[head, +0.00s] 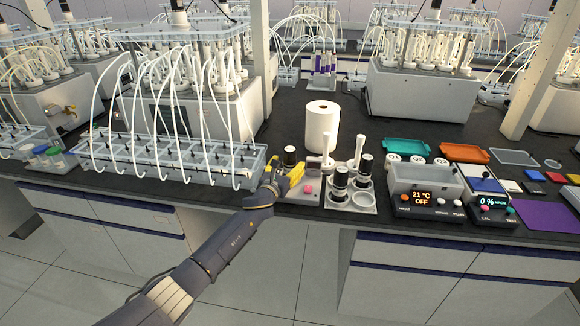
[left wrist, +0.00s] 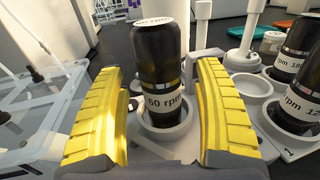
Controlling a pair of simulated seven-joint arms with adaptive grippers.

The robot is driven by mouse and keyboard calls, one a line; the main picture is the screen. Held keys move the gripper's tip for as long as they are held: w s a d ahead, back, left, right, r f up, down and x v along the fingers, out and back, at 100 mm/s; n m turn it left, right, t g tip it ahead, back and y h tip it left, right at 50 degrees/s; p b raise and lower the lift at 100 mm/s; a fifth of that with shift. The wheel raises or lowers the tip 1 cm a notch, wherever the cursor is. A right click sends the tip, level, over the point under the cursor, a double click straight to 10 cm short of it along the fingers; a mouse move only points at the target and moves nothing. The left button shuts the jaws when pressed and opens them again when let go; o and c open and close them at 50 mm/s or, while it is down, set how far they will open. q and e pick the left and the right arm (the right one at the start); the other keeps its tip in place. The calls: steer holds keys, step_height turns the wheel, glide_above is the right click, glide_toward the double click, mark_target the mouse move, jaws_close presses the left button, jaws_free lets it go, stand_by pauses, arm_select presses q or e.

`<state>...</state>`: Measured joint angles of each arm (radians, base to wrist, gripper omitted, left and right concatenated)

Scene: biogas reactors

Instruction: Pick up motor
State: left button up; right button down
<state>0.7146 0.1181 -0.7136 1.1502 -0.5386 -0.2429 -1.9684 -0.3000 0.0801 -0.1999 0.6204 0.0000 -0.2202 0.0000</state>
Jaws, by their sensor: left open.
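A black motor with a white label reading "60 rpm" (left wrist: 160,65) stands upright in a light round holder (left wrist: 167,134) in the left wrist view. In the head view the same motor (head: 290,155) shows just beyond my left gripper. My left gripper (head: 284,172) is open, with one yellow finger on each side of the motor. In the left wrist view a gap shows between the motor and each finger. Two more black motors (head: 340,177) (head: 365,164) stand in holders to the right. My right gripper is not in view.
A clear rack with tubes (head: 165,160) stands close on the left. A white paper roll (head: 322,127) stands behind the holders, and white posts (head: 358,150) rise to the right. A grey box with a display (head: 428,198) and coloured trays (head: 405,147) lie further right.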

arm_select(q)
steer(key=shift+x, duration=0.75)
jaws_close()
